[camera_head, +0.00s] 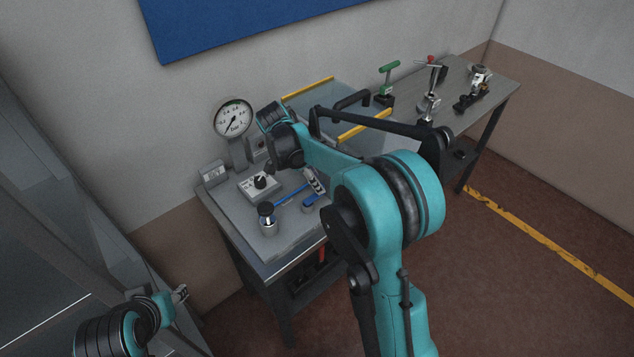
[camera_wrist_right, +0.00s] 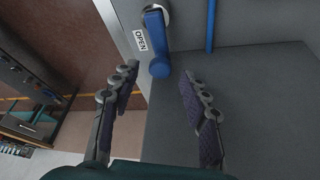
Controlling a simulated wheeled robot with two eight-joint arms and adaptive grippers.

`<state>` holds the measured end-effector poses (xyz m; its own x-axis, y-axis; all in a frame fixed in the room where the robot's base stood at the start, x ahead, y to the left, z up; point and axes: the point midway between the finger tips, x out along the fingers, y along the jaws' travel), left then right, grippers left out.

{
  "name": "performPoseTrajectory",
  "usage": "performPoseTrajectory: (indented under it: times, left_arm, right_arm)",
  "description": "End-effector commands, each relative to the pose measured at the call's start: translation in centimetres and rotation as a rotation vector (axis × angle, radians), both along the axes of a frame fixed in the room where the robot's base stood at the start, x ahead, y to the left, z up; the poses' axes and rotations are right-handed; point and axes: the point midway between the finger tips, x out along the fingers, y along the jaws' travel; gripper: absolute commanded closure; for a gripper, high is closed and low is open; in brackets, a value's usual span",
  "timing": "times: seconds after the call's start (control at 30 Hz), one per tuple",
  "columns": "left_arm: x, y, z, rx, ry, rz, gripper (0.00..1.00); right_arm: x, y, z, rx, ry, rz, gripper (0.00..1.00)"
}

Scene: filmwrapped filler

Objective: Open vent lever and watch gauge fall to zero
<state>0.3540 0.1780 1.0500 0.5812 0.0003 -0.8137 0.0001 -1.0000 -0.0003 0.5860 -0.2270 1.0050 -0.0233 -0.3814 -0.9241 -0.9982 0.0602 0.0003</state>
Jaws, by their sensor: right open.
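The blue vent lever (camera_wrist_right: 158,48) hangs from a round pivot beside an "OPEN" label in the right wrist view. It also shows on the bench in the head view (camera_head: 310,202). My right gripper (camera_wrist_right: 158,75) is open and empty. Its fingertips stand either side of the lever's lower end, with gaps on both sides. In the head view the right gripper's fingers (camera_head: 315,182) are just above the lever. The round white gauge (camera_head: 233,119) stands at the back left; its needle appears to point lower left, but its exact reading is too small to tell. My left gripper (camera_head: 181,293) is low at the left, its jaws unclear.
The bench (camera_head: 235,215) carries a knob box (camera_head: 260,185), a black-topped metal canister (camera_head: 267,220) and a blue pipe (camera_head: 290,196). A clear cover with yellow edges (camera_head: 308,87) lies behind my right arm. Several clamps, one with a green handle (camera_head: 388,75), stand at the far right.

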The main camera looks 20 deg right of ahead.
Motion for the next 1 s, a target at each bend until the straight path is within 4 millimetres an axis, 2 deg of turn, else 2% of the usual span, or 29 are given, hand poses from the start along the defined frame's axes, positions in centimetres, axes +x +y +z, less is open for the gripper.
performPoseTrajectory:
  times: [0.2, 0.43, 0.6, 1.0]
  left_arm:
    - [0.0, 0.0, 0.0, 0.0, 0.0, 0.0, 0.6]
    - [0.0, 0.0, 0.0, 0.0, 0.0, 0.0, 0.6]
    - [0.0, 0.0, 0.0, 0.0, 0.0, 0.0, 0.6]
    - [0.0, 0.0, 0.0, 0.0, 0.0, 0.0, 0.6]
  right_arm:
    - [0.1, 1.9, 4.5, 0.0, 0.001, 0.002, 0.55]
    - [0.2, 3.4, 8.2, 0.0, 0.002, 0.001, 0.55]
    - [0.2, 3.8, 9.3, 0.0, 0.001, 0.0, 0.55]
    - [0.2, 3.9, 9.3, 0.0, 0.001, 0.0, 0.55]
